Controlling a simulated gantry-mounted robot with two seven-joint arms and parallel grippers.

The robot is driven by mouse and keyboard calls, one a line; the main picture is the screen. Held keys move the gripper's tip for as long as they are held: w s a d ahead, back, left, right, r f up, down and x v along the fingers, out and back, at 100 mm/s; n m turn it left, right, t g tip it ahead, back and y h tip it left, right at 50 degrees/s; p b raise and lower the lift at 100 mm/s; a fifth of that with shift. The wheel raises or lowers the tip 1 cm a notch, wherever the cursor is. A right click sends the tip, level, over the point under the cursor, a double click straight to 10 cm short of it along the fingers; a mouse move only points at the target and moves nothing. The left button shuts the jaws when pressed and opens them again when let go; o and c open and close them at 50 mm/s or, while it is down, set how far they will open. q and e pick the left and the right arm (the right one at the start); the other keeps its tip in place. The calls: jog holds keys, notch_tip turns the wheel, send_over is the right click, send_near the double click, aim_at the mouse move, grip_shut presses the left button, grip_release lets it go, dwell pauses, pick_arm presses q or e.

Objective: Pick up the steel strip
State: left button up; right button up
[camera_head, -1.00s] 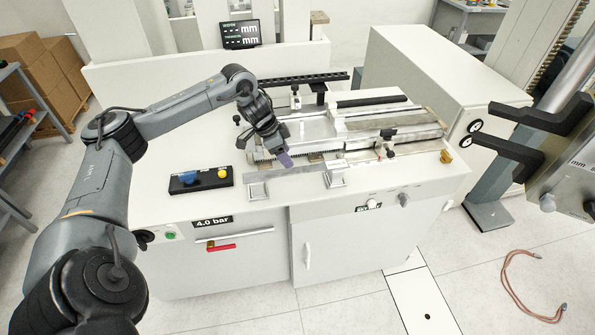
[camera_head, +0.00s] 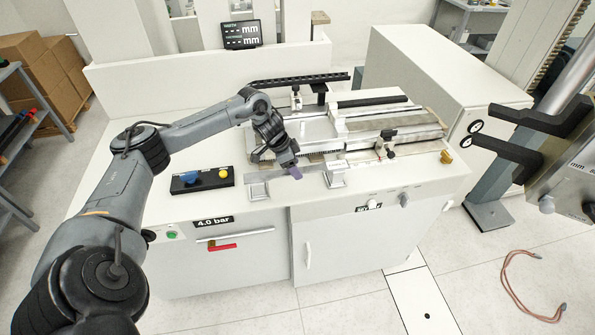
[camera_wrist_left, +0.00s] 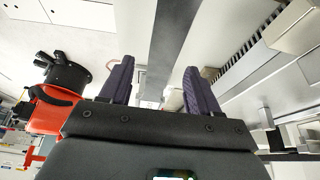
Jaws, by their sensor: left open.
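The steel strip (camera_head: 314,172) is a thin, flat grey bar. It lies across two small metal blocks near the front edge of the white bench machine. In the left wrist view the strip (camera_wrist_left: 172,35) runs lengthwise through the gap between the fingers. My left gripper (camera_head: 295,173), with purple fingertips, points down over the middle of the strip and covers part of it. In the left wrist view its two fingers (camera_wrist_left: 158,68) stand apart, one on each side of the strip. Contact with the strip cannot be made out. My right gripper is not in view.
The left metal block (camera_head: 258,191) and right metal block (camera_head: 335,177) stand on the bench top. A black box with blue and yellow buttons (camera_head: 201,180) sits left of them. A slide mechanism (camera_head: 385,122) lies behind. Black prongs (camera_head: 510,158) project at the right.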

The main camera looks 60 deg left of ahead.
pick_arm(q)
grip_shut()
jog(key=shift+r, duration=0.2)
dwell(0.3)
